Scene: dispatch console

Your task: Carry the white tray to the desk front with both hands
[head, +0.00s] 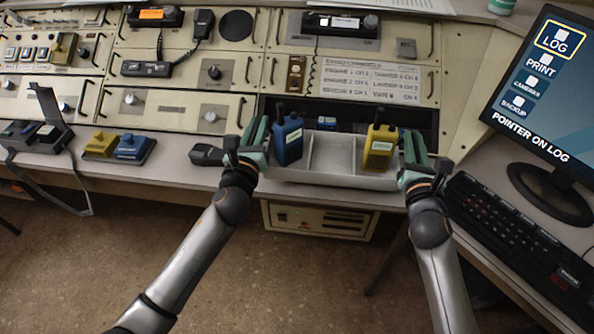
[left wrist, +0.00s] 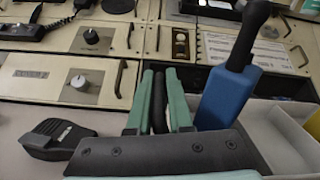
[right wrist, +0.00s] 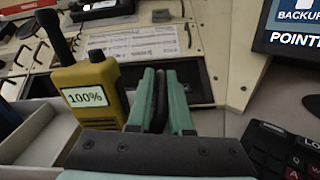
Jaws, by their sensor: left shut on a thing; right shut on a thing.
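The white tray (head: 335,180), a grey-white box with compartments, is at the desk's front edge; its wall shows in the left wrist view (left wrist: 272,142) and the right wrist view (right wrist: 40,145). A blue radio (head: 287,142) stands in its left compartment and a yellow radio (head: 380,148) in its right one. The middle compartment looks empty. My left gripper (head: 257,132) is shut at the tray's left end, and my right gripper (head: 414,148) is shut at its right end. A dark strip shows between each pair of fingers; the exact grip is partly hidden.
A dark recess (head: 420,118) in the console lies behind the tray. The keyboard (head: 520,240) and monitor (head: 545,90) are at right. Yellow and blue blocks (head: 130,148) lie further left.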

